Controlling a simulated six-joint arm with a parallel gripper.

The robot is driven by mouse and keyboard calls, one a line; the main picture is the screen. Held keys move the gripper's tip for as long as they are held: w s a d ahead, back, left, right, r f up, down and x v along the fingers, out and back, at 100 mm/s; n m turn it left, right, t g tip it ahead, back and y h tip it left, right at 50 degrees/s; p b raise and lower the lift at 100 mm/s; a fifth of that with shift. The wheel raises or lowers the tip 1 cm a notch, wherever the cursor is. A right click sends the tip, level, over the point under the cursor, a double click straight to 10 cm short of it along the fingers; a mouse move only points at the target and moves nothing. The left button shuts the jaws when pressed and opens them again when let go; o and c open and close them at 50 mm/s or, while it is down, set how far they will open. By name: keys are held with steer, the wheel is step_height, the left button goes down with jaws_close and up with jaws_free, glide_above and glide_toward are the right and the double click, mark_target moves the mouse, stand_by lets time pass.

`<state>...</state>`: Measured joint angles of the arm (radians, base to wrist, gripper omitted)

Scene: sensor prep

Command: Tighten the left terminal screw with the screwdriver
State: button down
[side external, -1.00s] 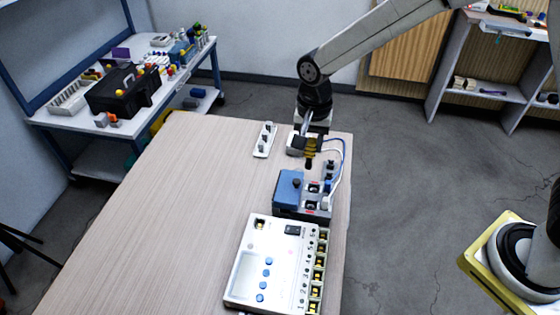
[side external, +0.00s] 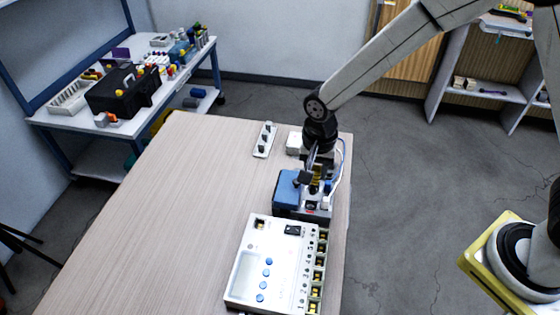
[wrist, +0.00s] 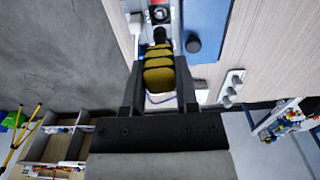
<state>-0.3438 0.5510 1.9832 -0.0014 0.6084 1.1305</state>
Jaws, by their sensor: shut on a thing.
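My gripper (wrist: 158,85) is shut on a yellow and black screwdriver handle (wrist: 158,72), seen in the wrist view between the two dark fingers. In the side view my gripper (side external: 314,168) is over the blue and grey terminal device (side external: 287,188), and the screwdriver (side external: 317,182) points down at its right part. The device also shows in the wrist view (wrist: 208,22), with a dark knob on its blue face. The screwdriver's tip and the left terminal screw are hidden, so I cannot tell whether they touch.
A white module (side external: 252,270) with blue buttons and a row of terminals stands in front of the device. A white strip with dark pegs (side external: 264,140) lies behind left. Wires run along the device's right side. The table's left part (side external: 170,220) is clear.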

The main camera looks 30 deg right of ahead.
mark_target(313, 188)
steer(key=shift+f, duration=0.2)
steer(key=shift+f, duration=1.65)
steer(key=shift+f, duration=1)
stand_by(2.8)
stand_by(0.4)
